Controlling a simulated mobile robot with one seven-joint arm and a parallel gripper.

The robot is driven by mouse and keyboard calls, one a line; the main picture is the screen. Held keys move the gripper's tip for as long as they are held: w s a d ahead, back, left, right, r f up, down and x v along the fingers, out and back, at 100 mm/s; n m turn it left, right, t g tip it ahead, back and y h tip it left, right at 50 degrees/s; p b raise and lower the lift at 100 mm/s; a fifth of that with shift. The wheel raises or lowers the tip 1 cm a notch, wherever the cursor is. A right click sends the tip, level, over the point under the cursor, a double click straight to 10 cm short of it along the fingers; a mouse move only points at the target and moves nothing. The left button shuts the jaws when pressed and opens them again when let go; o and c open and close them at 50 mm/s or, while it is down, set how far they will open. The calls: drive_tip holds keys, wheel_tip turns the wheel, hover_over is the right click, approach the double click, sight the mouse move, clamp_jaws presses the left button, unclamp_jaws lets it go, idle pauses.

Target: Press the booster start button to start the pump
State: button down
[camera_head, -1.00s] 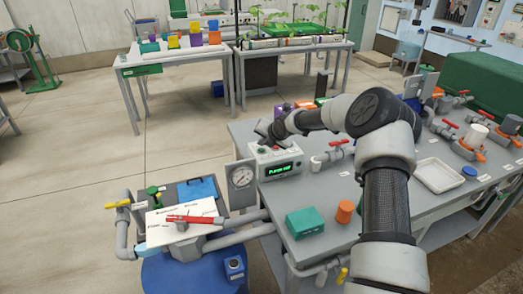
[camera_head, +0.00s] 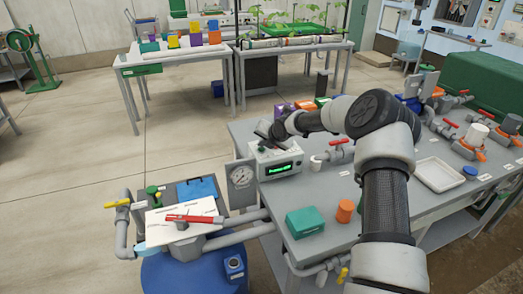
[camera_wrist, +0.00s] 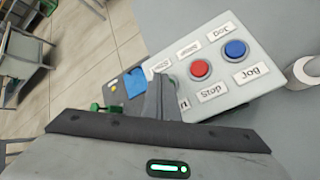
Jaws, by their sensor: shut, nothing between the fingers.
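Contact cannot be made out. In the head view my gripper (camera_head: 268,131) is above the box top.
A pressure gauge (camera_head: 241,176) stands left of the box. A red-handled valve (camera_head: 338,142) and pipe stand close on its right. A green box (camera_head: 304,222) and an orange cap (camera_head: 345,211) sit in front. A white tray (camera_head: 439,175) lies at right.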

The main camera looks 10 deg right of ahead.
sight(263, 150)
drive_tip(key=shift+f, duration=0.4)
idle(0.8)
drive_tip(key=shift+r, duration=0.1)
drive_tip(key=shift+r+p, duration=0.4)
drive_tip(key=shift+r, duration=0.3)
drive_tip(key=shift+r, duration=0.1)
drive_tip(key=shift+r+p, duration=1.9)
drive_tip(key=shift+r, duration=0.5)
